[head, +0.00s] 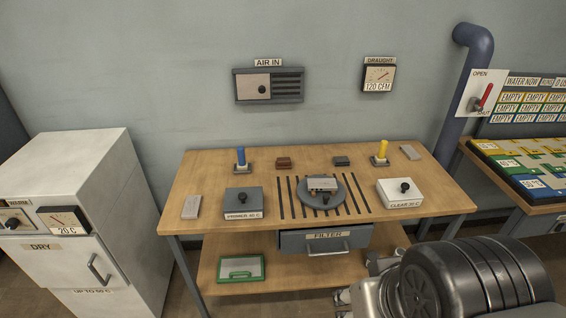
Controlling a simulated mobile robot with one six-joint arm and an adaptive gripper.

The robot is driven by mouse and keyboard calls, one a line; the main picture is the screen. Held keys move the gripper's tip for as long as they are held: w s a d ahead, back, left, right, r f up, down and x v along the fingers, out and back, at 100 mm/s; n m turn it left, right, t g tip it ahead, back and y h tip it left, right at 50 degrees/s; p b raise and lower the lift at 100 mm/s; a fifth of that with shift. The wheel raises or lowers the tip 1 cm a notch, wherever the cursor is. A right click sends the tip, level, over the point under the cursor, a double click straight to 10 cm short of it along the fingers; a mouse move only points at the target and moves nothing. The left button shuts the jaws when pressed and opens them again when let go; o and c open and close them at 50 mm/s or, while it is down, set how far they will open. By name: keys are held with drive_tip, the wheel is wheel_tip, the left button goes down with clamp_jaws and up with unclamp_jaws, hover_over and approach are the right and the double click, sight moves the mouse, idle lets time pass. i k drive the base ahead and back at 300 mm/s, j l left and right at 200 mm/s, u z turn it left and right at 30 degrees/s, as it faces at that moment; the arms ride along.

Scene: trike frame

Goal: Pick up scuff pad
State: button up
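No label marks the scuff pad. A small reddish-brown block (284,163) lies at the back of the wooden workbench (235,166), left of centre, and may be it. A small dark grey block (341,161) lies to its right and is another possible match. Both lie apart from other things. My arm shows at the lower right, in front of the bench. My gripper (362,280) is mostly hidden behind my arm link, low by the bench's front right, well away from both blocks.
A round plate (320,197) with a metal piece sits on the slotted bench centre. Around it stand a grey box (243,203), a white box (405,193), a blue-handled tool (241,160), a yellow-handled tool (381,153) and light grey blocks (191,207). A white cabinet (85,200) stands left.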

sight(282, 163)
drive_tip(key=i+j, duration=0.15)
drive_tip(key=i, duration=0.65)
drive_tip(key=i+j, duration=0.1)
drive_tip(key=i, duration=0.75)
